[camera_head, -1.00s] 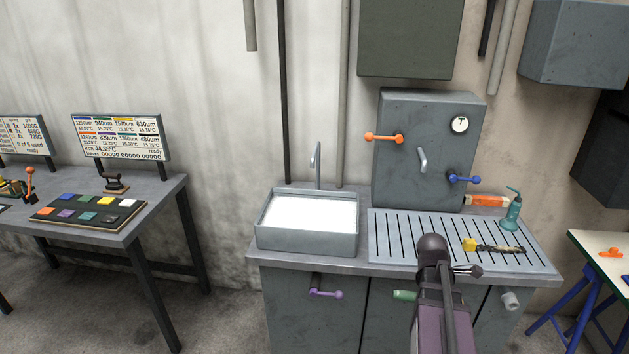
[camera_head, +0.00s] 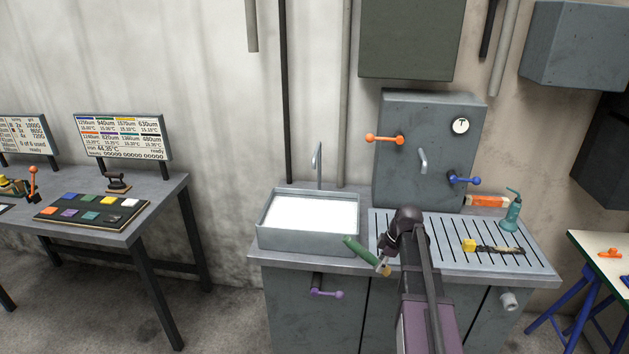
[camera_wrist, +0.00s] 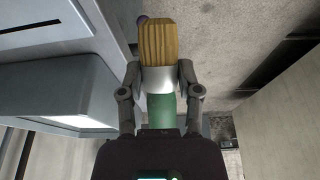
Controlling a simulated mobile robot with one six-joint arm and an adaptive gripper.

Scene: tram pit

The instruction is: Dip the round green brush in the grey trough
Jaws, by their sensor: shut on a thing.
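My gripper (camera_head: 386,258) is shut on the round green brush (camera_head: 360,250) at the counter's front edge, just right of the grey trough (camera_head: 305,241). The brush's green end tilts up and left towards the trough's front right corner; its tan end points down and right. In the wrist view, the fingers (camera_wrist: 160,78) clasp the brush at its pale band, with the striped tan end (camera_wrist: 158,42) beyond them and green on the near side. The trough (camera_wrist: 50,88) is at left there, partly cut off. It holds a white fill, and the brush is outside it.
A tap (camera_head: 317,160) rises behind the trough. A slatted drainer (camera_head: 455,258) at right bears a yellow-ended tool (camera_head: 469,245) and a teal bottle (camera_head: 512,212). A grey cabinet (camera_head: 425,120) stands behind. A purple handle (camera_head: 325,292) juts from the counter front.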

